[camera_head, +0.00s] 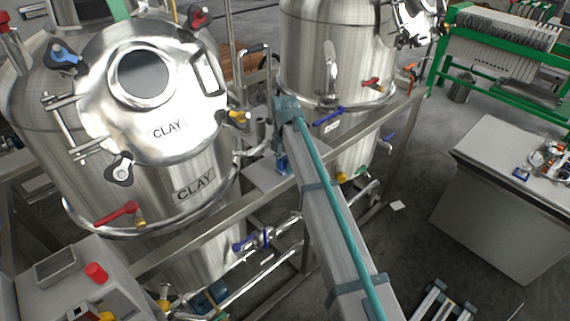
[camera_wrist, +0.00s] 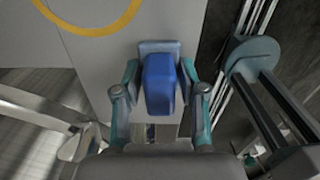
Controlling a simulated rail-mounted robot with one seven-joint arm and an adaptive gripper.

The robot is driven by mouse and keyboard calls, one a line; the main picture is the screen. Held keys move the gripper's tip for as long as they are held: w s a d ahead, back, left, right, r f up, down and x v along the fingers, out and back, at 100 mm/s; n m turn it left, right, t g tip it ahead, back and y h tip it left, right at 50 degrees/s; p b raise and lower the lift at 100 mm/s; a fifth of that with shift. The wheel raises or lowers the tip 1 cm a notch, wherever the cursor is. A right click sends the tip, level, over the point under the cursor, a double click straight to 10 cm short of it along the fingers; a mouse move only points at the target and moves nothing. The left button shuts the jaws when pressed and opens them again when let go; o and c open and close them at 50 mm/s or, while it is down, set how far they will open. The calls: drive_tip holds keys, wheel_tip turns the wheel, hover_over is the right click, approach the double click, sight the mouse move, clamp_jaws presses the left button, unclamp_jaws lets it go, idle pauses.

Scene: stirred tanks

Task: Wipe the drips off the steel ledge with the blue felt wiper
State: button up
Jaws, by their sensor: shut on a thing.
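My gripper (camera_wrist: 159,78) is shut on the blue felt wiper (camera_wrist: 160,88), a small blue block with a grey part at its far end, held between the two fingers in the wrist view. Below it lies a flat grey surface (camera_wrist: 95,50), seemingly the steel ledge, with part of a yellow ring (camera_wrist: 95,30) on it at the upper left. I cannot tell whether the wiper touches the surface. In the head view the grey plate (camera_head: 257,178) lies between the two tanks, partly hidden by my arm. No drips can be made out.
A large steel tank labelled CLAY (camera_head: 150,190) stands at the left and a second tank (camera_head: 320,50) at the back. A frame rail (camera_head: 190,250) and pipes with valves (camera_head: 265,238) run in front. A grey cabinet (camera_head: 495,210) stands right, with floor between.

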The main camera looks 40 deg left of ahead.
drive_tip(key=shift+r+p, duration=1.25)
drive_tip(key=shift+r, duration=1.6)
drive_tip(key=shift+r, duration=0.15)
drive_tip(key=shift+r, duration=1.4)
drive_tip(key=shift+w+d, duration=0.1)
